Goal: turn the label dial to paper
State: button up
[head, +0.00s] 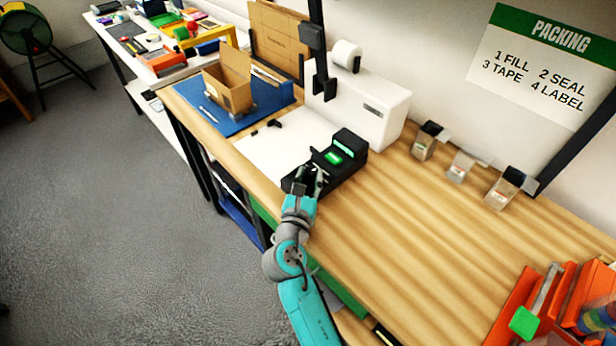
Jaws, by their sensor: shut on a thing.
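A black label device (347,158) with a lit green screen stands on the wooden bench, at the right edge of a white sheet. My gripper (318,177) reaches over its near left end from the front of the bench. The fingers are shut on a small part there, which I take to be the label dial. The dial is hidden behind the fingers. Its marks and the way it points are too small to read.
A white machine (372,108) stands behind the device. An open cardboard box (229,88) sits on a blue mat to the left. Small clear bins (459,168) line the wall. Orange racks (549,300) stand at the near right. The bench between is clear.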

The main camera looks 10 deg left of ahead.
dwell(0.3)
jog(key=o, duration=1.1)
jog(key=shift+o, duration=0.2)
jog(key=s, duration=1.2)
jog(key=shift+a, duration=0.3)
